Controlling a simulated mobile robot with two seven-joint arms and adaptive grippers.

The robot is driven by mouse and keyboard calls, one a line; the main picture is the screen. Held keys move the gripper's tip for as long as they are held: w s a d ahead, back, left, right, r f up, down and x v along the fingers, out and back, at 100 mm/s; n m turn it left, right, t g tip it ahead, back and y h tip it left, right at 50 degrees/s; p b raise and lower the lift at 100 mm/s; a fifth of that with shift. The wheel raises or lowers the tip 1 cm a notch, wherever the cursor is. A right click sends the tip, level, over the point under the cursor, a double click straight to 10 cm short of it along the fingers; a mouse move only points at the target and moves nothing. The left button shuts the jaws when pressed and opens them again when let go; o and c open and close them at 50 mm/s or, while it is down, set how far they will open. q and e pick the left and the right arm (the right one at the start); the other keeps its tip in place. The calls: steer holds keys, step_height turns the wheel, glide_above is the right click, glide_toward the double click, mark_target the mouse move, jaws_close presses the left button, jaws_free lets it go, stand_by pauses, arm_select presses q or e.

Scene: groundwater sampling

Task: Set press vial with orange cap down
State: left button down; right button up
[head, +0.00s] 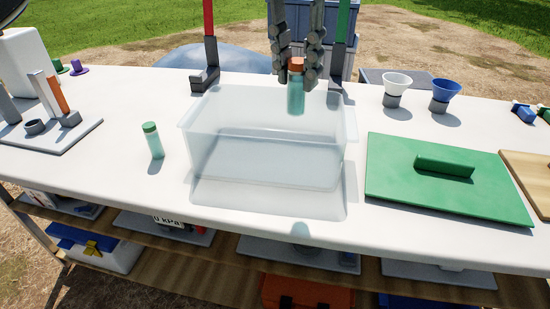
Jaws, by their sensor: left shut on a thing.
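The vial with the orange cap (296,92) is teal and upright, near the back of a clear tub (186,125). My left gripper (297,72) comes down from the top edge, shut on this vial with a dark finger on each side of the orange cap. The vial overlaps the tub's back part in the picture; its exact height is hard to tell. A second teal vial with a green cap (153,141) stands on the white table left of the tub. My right gripper is not in view.
A red post (209,35) and a green post (342,25) stand behind the tub. A green board with a handle (390,180) lies at right. White (397,84) and blue (446,89) funnels stand behind it. A tool rack (75,140) is at left. Table left of the tub is largely clear.

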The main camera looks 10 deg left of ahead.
arm_select(q)
steer(key=w+a+f+m+b, duration=0.2)
steer(key=w+a+f, duration=0.3)
steer(key=w+a, duration=0.45)
steer(key=f, duration=0.3)
steer(key=s+a+f, duration=0.1)
steer(key=f, duration=0.2)
steer(key=a+f, duration=0.1)
steer(key=f, duration=0.2)
steer(key=shift+s+a+f, duration=0.1)
steer(key=shift+s+f, duration=0.05)
steer(key=shift+f, duration=0.25)
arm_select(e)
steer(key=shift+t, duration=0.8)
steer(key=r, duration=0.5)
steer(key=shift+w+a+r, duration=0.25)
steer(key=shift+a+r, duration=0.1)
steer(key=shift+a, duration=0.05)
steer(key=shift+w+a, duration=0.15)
arm_select(q)
steer(key=shift+f, duration=0.15)
steer(key=c, duration=1.3)
jaws_free()
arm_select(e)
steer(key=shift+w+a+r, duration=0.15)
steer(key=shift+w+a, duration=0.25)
